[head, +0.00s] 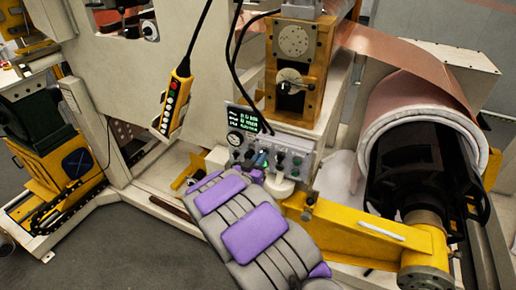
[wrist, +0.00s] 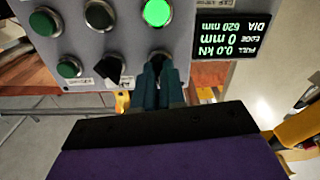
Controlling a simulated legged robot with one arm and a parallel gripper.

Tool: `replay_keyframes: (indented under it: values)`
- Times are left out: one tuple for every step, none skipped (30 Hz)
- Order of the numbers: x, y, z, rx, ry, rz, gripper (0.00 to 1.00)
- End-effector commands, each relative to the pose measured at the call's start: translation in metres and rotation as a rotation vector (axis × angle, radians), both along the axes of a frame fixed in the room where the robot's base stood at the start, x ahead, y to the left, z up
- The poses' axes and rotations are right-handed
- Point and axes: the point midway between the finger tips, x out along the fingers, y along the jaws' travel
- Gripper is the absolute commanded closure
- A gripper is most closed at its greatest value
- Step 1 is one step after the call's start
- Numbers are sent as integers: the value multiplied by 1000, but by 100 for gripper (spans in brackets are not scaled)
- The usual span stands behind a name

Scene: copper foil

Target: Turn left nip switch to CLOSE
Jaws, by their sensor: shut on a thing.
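The control panel (head: 270,148) stands ahead of me, with a dark display and several round buttons and knobs. In the wrist view the panel (wrist: 200,12) appears upside down. My gripper (wrist: 158,88) has its two teal fingers closed together on a switch knob (wrist: 156,58) beside the display, below a lit green button (wrist: 157,13). This knob is the left one of the two black switches on the panel. The fingers hide most of it, so its setting cannot be read. The other black switch (wrist: 108,68) sits tilted beside it. In the head view my gripper (head: 258,167) touches the panel's lower front.
The display (wrist: 224,32) shows green text. A yellow pendant (head: 173,102) hangs on a cable left of the panel. A copper foil roll (head: 420,100) and a yellow arm (head: 375,232) stand to the right. Open grey floor (head: 110,245) lies at the lower left.

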Motion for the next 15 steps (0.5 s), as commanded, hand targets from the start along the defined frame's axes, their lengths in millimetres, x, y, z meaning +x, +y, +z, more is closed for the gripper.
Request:
replay_keyframes:
  values:
    - [1,0,9,-36,7,-1,100]
    - [1,-1,9,-60,16,-2,100]
    - [1,-1,9,-92,27,-2,100]
    - [1,-1,8,-116,35,-2,100]
    - [1,-1,8,-137,43,-1,100]
    - [1,0,8,-166,53,-1,100]
    - [1,0,8,-186,60,0,100]
    - [1,0,8,-204,66,0,100]
    - [1,0,7,-228,76,-1,100]
    - [1,0,7,-243,81,-2,100]
    - [1,0,7,-259,87,-2,100]
    - [1,0,6,-278,94,-2,100]
    - [1,0,6,-291,100,-2,100]
    - [1,0,5,-304,105,-2,100]
    - [1,0,5,-319,110,-2,100]
